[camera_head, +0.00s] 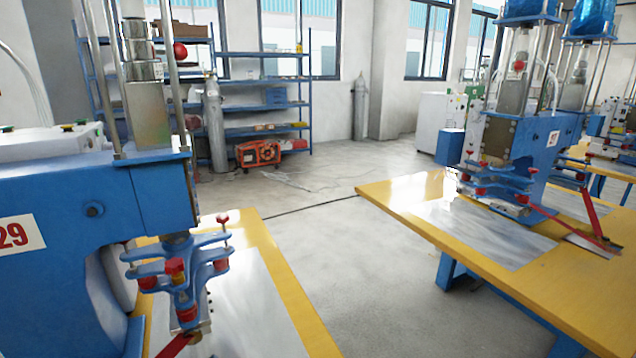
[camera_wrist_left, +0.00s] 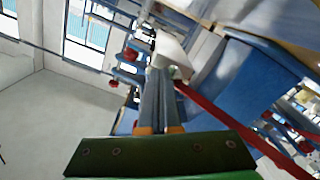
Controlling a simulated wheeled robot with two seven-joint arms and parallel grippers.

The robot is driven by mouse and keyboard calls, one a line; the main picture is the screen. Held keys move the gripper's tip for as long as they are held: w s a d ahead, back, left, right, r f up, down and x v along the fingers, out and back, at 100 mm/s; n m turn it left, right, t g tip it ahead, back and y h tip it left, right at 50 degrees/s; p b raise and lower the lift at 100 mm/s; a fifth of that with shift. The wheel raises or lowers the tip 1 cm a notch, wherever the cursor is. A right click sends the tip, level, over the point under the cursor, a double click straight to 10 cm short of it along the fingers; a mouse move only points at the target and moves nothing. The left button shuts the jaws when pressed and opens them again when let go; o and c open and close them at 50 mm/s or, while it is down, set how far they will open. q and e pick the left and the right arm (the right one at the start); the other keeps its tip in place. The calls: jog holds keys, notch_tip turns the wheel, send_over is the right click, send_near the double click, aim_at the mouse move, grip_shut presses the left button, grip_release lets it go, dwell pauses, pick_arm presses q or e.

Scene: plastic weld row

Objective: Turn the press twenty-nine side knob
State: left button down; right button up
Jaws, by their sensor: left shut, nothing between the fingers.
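Press twenty-nine (camera_head: 60,190) is the blue machine at the left of the head view, with a red "29" on a white label (camera_head: 18,234). A dark round fitting (camera_head: 93,209) sits on its side. A red ball knob (camera_head: 180,50) shows by its upper rods. Below its head is a blue clamp with several red knobs, one of them at the front (camera_head: 175,268). I cannot tell which one is the side knob. In the left wrist view my left gripper (camera_wrist_left: 160,72) is shut and empty. Red knobs (camera_wrist_left: 131,55) show left of its fingertips; contact cannot be told. My right gripper is not in view.
A red lever (camera_wrist_left: 235,125) runs right of the fingers in the wrist view. The press stands at a yellow table (camera_head: 300,320) with a metal plate. A second yellow table (camera_head: 400,195) with another blue press (camera_head: 510,150) is at right. Open floor lies between.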

aim_at(193, 337)
pick_arm(q)
jog(key=shift+s+d, duration=0.1)
jog(key=shift+s, duration=0.1)
jog(key=a+m+b, duration=0.1)
jog(key=m, duration=0.1)
jog(key=s+a+f+m+b, duration=0.1)
jog(key=m, duration=0.1)
jog(key=s+a+m+b, duration=0.1)
jog(key=a+m+b, duration=0.1)
jog(key=shift+a+f, duration=0.1)
jog(key=shift+f, duration=0.2)
jog(key=b+x, duration=0.2)
jog(key=shift+w+a, duration=0.1)
jog(key=shift+w, duration=0.3)
jog(key=x, duration=0.3)
jog(key=shift+r, duration=0.2)
